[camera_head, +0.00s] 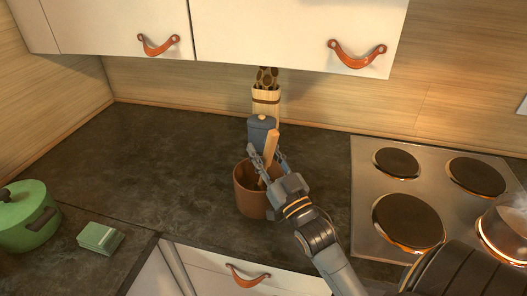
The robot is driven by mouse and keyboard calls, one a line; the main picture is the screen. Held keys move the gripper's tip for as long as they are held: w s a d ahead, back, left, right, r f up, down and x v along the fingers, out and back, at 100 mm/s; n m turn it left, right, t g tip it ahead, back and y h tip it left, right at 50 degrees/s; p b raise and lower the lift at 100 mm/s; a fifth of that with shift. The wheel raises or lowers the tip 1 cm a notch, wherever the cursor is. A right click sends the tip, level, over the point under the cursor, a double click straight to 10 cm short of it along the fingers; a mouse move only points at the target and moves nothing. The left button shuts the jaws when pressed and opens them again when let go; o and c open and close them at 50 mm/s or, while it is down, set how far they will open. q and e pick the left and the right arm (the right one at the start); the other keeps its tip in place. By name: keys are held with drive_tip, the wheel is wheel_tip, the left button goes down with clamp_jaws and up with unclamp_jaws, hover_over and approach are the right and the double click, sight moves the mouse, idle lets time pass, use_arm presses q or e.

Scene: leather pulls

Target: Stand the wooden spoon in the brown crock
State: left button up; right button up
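The brown crock (246,201) stands upright on the dark counter, near its front edge. The wooden spoon (270,147) is in the crock, tilted slightly, with its upper part rising above the rim and its lower end hidden inside. My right gripper (268,157) is over the crock's right side. Its two fingers are spread on either side of the spoon, with gaps showing, so it looks open around it. The gripper and wrist cover part of the crock's rim. My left gripper is out of view.
A blue-grey canister (260,129) and a light wooden holder (267,98) stand close behind the crock. A hob (365,218) with a steaming pot (506,232) is at right. A green pot (25,220) and green block (100,238) are at left. Cabinets hang above.

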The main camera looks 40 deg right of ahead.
idle(0.3)
drive_tip(key=shift+v, duration=4.05)
drive_tip(key=shift+r+p, duration=1.6)
drive_tip(key=shift+p, duration=0.2)
drive_tip(key=shift+f, duration=0.1)
